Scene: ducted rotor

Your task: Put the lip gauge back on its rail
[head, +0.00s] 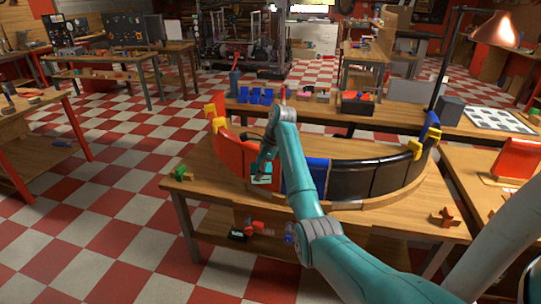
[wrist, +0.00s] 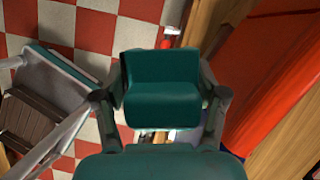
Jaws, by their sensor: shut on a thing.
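My gripper (wrist: 160,95) is shut on a teal block, which looks like the lip gauge (wrist: 161,72). The block sits between the two dark fingers in the wrist view. In the head view my gripper (head: 263,160) hangs down at the front of the curved duct wall (head: 235,155), by its red section, with a small teal and pale piece (head: 261,179) at its tip. I cannot tell whether that piece touches the wall. In the wrist view the red section (wrist: 270,75) is at the right, apart from the block. I cannot make out the rail.
The duct wall has red, blue and black panels and yellow clamps (head: 415,149), on a wooden bench (head: 180,183). A green piece (head: 181,173) lies at the bench's left end and a wooden piece (head: 445,217) at its right. A lamp (head: 497,31) stands behind right. Checkered floor is free at left.

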